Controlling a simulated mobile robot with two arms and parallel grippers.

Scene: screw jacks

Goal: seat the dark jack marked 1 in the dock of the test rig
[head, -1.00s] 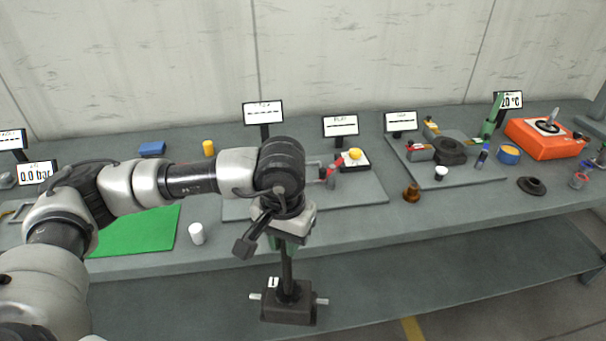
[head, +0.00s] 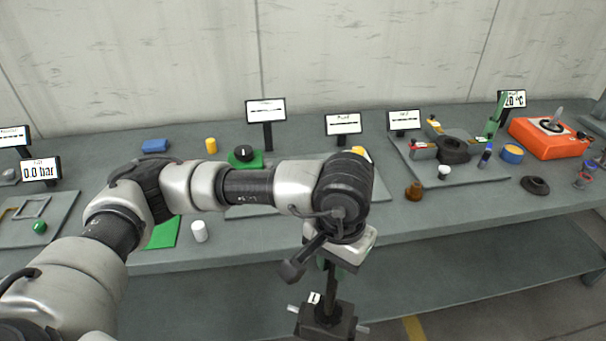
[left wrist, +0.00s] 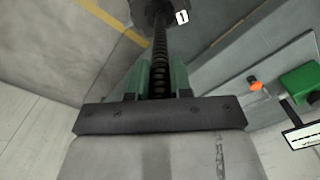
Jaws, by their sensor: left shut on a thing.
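The dark jack marked 1 (head: 326,323) hangs upright, slightly tilted, in front of the bench. It has a block base, pale side pins and a white tag 1. My left gripper (head: 333,266) is shut on its screw above the base. In the left wrist view, the green fingers (left wrist: 160,80) flank the threaded screw (left wrist: 160,45), with the tag at the top. A grey plate with a black ring (head: 453,150) and small clamps stands right on the bench; I cannot tell whether this ring is the rig's dock. My right gripper is out of view.
My arm hides part of the middle plate (head: 376,190). A brown knob (head: 414,191), a white cup (head: 199,231) and a black flanged part (head: 534,185) stand on the bench. An orange box (head: 549,138) is at the right. A lower shelf (head: 480,260) runs underneath.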

